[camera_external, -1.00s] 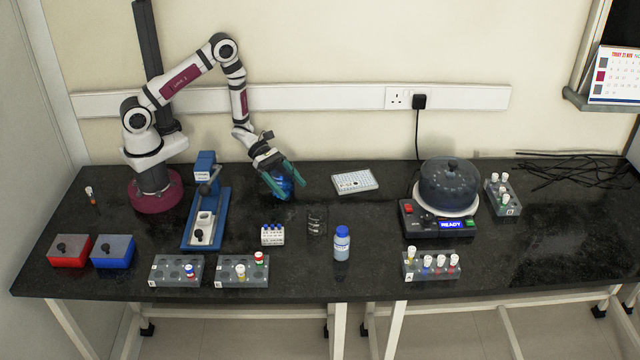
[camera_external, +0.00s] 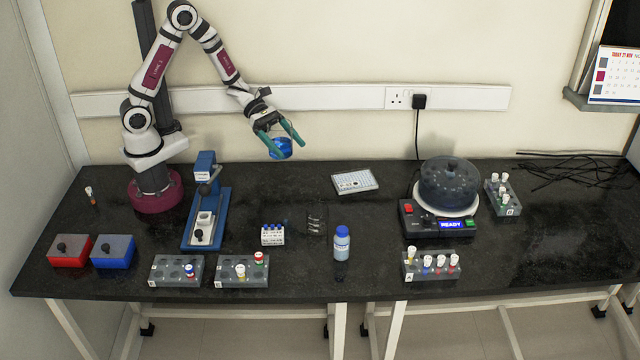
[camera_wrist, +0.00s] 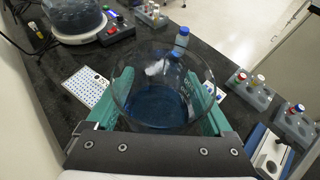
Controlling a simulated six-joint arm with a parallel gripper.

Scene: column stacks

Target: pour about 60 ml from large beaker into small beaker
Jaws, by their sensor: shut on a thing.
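The large beaker (camera_external: 281,150) is clear glass with blue liquid in it. My gripper (camera_external: 284,141) is shut on its sides with teal fingers and holds it in the air above the back of the bench. In the wrist view the beaker (camera_wrist: 155,100) fills the space between the fingers, and I look down through its open rim at the blue liquid. A small clear glass vessel, which looks like the small beaker (camera_external: 316,222), stands on the bench right of the blue-capped vial rack. It is hard to see against the black top, and I cannot tell it apart in the wrist view.
A blue-capped bottle (camera_external: 341,243) stands right of the small beaker, and a vial rack (camera_external: 272,235) stands left. A white well plate (camera_external: 355,181) lies behind. A blue stand (camera_external: 206,205) is at left, a centrifuge (camera_external: 448,190) at right. Bench below the held beaker is clear.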

